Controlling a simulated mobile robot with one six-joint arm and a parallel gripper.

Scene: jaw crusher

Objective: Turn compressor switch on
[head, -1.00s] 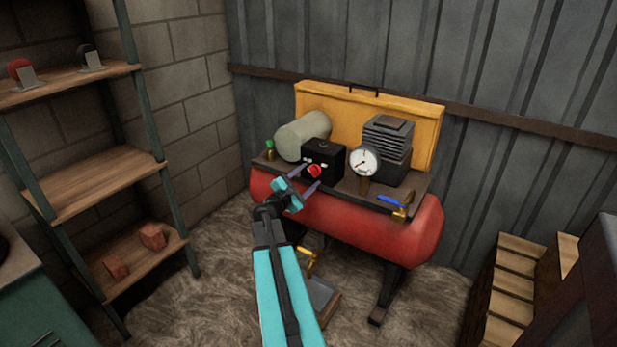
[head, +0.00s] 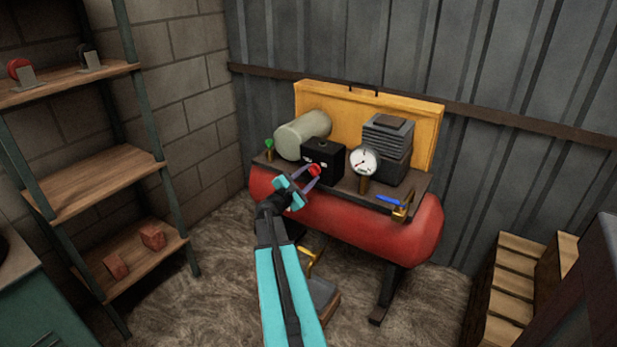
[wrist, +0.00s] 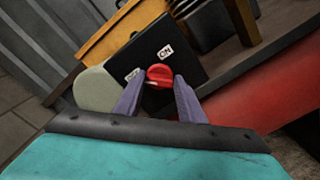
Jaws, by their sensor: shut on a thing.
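The compressor has a red tank (head: 340,215) with a black switch box (head: 324,158) on its top plate. A red switch knob (head: 314,170) sits on the front of the box. In the wrist view the red knob (wrist: 160,74) lies between labels on the black box face; the right label (wrist: 165,50) reads "ON" and the left one (wrist: 133,74) is partly covered. My gripper (head: 312,174) is at the front of the box with its two purple fingers shut on the knob, one on each side. The fingertips partly hide the knob's lower edges.
A pressure gauge (head: 364,162) and a ribbed motor block (head: 387,140) stand right of the box. A pale cylinder (head: 302,134) is behind it at the left. A blue-handled valve (head: 396,203) is at the right end. Shelves (head: 95,180) stand at the left.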

